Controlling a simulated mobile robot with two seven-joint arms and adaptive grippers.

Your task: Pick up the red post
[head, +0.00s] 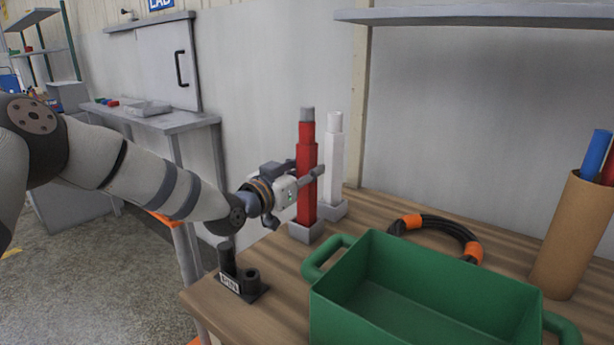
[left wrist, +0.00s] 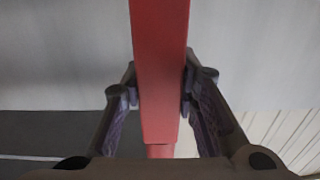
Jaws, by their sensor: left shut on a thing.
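The red post (head: 306,153) stands upright with a grey top, and its lower end meets a light grey block (head: 305,232) on the wooden table. My left gripper (head: 303,182) is at the post's mid to lower part, reaching in from the left. In the left wrist view the red post (left wrist: 160,70) runs between the two dark fingers, which are shut on it from both sides. My right gripper is not in view.
A white post (head: 333,155) stands close behind, to the right. A green bin (head: 335,300), a black and orange hose (head: 440,225) and a brown tube holder (head: 572,235) are on the table (head: 225,300). A black labelled holder (head: 238,275) stands at the near left edge.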

